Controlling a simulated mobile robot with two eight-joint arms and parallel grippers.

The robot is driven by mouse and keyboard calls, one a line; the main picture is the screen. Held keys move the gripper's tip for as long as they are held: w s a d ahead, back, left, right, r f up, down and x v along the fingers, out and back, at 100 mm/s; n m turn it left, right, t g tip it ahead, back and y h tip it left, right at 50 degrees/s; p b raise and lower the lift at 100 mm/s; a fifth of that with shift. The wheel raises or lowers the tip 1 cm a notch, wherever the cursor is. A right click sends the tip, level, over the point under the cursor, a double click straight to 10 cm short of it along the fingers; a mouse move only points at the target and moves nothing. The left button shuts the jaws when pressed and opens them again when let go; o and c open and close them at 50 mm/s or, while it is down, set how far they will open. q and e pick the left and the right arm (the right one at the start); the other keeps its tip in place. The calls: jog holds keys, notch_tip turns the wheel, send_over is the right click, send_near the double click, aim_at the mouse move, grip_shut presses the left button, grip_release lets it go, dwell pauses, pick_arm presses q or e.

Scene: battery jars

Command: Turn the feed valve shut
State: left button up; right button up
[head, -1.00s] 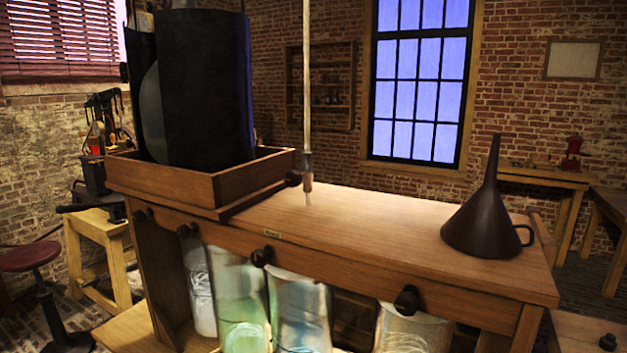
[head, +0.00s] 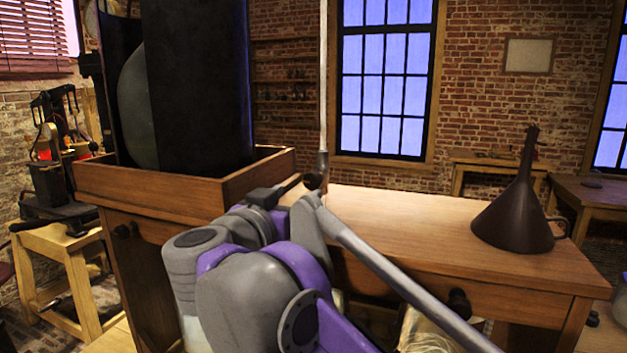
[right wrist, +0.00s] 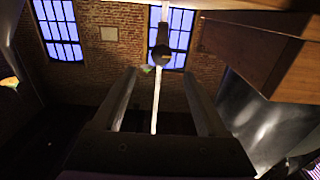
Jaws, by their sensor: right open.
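The feed valve (head: 313,181) is a small dark knob at the foot of a thin pale vertical tube (head: 323,80), beside the wooden tray's right corner. In the right wrist view the valve (right wrist: 160,53) shows beyond the fingers, near the middle. My right gripper (head: 280,193) is in front of the tray, just left of the valve, partly hidden by my own arm. In the wrist view its two fingers (right wrist: 160,76) are spread and empty, with the tube seen between them. I cannot tell the exact gap to the valve. My left gripper is not in view.
The wooden tray (head: 180,195) holds a tall dark-wrapped jar (head: 196,85) close to my right gripper. A dark funnel (head: 514,220) stands on the bench top (head: 420,217) at the right. The bench between tube and funnel is clear.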

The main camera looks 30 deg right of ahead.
aim_at(311, 180)
jog(key=p+x, duration=0.1)
jog(key=x, duration=0.9)
jog(key=shift+w, duration=0.2)
jog(key=shift+a, duration=0.1)
grip_shut()
